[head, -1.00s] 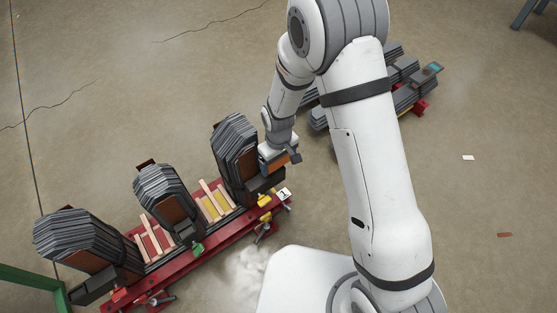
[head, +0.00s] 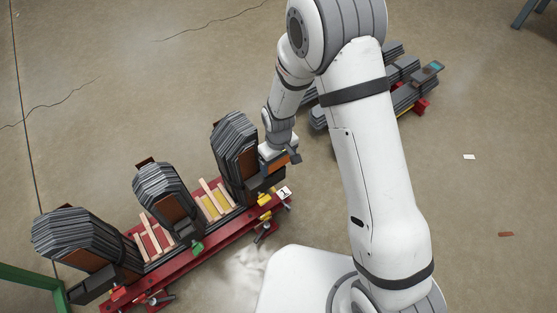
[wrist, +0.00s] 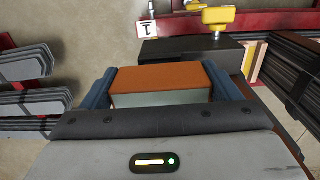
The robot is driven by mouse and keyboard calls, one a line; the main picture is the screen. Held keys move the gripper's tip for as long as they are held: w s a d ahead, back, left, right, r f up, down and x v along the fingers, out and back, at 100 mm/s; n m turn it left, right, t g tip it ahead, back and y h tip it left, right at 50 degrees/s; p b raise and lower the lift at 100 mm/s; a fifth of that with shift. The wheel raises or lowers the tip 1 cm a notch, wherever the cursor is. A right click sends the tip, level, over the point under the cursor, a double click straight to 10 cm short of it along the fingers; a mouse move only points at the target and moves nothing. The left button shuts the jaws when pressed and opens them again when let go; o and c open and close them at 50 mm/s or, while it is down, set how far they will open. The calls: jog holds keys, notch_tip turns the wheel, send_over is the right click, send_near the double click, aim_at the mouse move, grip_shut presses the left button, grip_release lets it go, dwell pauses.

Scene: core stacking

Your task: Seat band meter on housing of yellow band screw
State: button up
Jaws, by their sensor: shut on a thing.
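My gripper (wrist: 161,88) is shut on an orange-topped box with a pale side, which looks like the band meter (wrist: 160,77). In the head view, my gripper (head: 279,160) holds it close beside the right-hand stack of dark laminations. The yellow band screw (wrist: 218,17) shows at the top of the wrist view, on a dark block that looks like its housing (wrist: 190,48). The block lies just beyond the held box; I cannot tell whether they touch. In the head view, the yellow screw (head: 264,200) is at the right end of the red frame.
The red frame (head: 190,247) carries several lamination stacks, with a green screw (head: 197,247) and a red screw (head: 121,294) along its front. A white number card (head: 285,192) stands near the yellow screw. More laminations (head: 397,50) lie behind my arm. Floor at right is mostly clear.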

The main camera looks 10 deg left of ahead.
jog(key=shift+f+b, duration=0.45)
jog(key=shift+f, duration=0.25)
jog(key=o, duration=1.1)
jog(key=shift+r+p, duration=1.55)
jog(key=shift+r, duration=2.4)
